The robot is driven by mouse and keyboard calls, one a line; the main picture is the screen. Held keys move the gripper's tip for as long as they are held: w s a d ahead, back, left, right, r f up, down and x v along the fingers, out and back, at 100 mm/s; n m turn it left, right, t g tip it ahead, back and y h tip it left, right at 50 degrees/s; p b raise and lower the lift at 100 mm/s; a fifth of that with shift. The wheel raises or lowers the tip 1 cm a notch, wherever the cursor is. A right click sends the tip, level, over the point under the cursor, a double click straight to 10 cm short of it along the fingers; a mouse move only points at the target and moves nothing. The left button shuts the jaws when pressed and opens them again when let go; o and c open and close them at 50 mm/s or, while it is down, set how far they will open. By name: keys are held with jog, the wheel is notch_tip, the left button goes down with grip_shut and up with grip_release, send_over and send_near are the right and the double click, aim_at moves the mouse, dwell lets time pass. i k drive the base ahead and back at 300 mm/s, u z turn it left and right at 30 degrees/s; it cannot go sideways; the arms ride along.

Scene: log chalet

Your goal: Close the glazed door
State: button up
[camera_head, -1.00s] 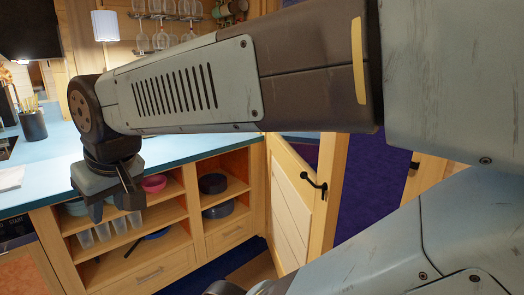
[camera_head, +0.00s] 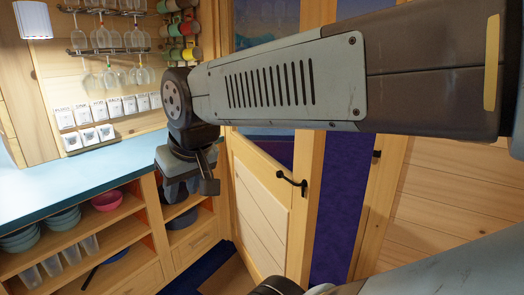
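The glazed door (camera_head: 262,205) has a pale wooden lower panel and dark bluish glass above. It stands ajar, with a dark purple gap between its free edge and the wooden door frame (camera_head: 377,200) at right. A black lever handle (camera_head: 291,183) sits near its free edge. My gripper (camera_head: 188,192) points down in front of the shelves, to the left of the handle and apart from it. Nothing shows in its fingers, and their spacing is unclear from this angle. My arm crosses the upper picture and hides part of the glass.
A blue counter (camera_head: 85,178) with open shelves below runs along the left, close to the door. Bowls, including a pink one (camera_head: 107,200), and several glasses stand on the shelves. Stemware and mugs (camera_head: 183,30) hang above. A log wall (camera_head: 445,190) lies right of the door frame.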

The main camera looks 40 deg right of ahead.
aim_at(273, 227)
jog(key=z, duration=1.25)
jog(key=k, duration=0.55)
jog(key=i, duration=0.6)
jog(key=u, duration=0.1)
